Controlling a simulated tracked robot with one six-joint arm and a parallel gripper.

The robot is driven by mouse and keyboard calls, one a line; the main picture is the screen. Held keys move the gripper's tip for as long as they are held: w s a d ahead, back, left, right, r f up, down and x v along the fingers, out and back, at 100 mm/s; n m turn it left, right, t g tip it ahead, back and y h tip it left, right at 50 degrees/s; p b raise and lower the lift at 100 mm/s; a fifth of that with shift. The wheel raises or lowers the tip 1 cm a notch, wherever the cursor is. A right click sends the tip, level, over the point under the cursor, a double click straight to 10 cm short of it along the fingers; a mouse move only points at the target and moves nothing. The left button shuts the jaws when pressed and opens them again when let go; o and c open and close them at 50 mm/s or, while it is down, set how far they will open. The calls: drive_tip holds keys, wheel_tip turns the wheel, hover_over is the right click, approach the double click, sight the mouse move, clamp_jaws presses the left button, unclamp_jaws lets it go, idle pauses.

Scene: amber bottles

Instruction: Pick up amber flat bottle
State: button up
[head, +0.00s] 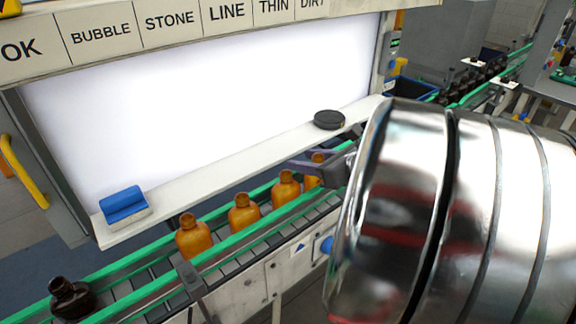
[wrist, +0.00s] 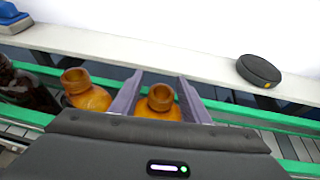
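Several amber bottles with round necks stand upright in a row on the conveyor, among them one (head: 193,238), another (head: 243,214) and a third (head: 286,190) in the head view. The farthest amber bottle (head: 314,181) is partly hidden by my gripper (head: 320,168). In the wrist view, an amber bottle (wrist: 158,105) stands between the two spread fingers of my gripper (wrist: 160,88). Its lower part is hidden behind my gripper's body, and I see no clear finger contact. A neighbouring amber bottle (wrist: 84,92) stands just left of the left finger.
Green rails (head: 140,265) line the conveyor. A white ledge (head: 235,165) runs behind it, holding a blue block (head: 123,203) and a black round puck (head: 329,120). A dark bottle (head: 72,298) stands at the lower left. A bright panel (head: 210,100) rises behind the ledge.

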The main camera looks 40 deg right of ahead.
drive_tip(key=shift+f, duration=0.1)
clamp_jaws()
idle(0.3)
wheel_tip(320, 180, up, 10)
idle(0.6)
idle(0.4)
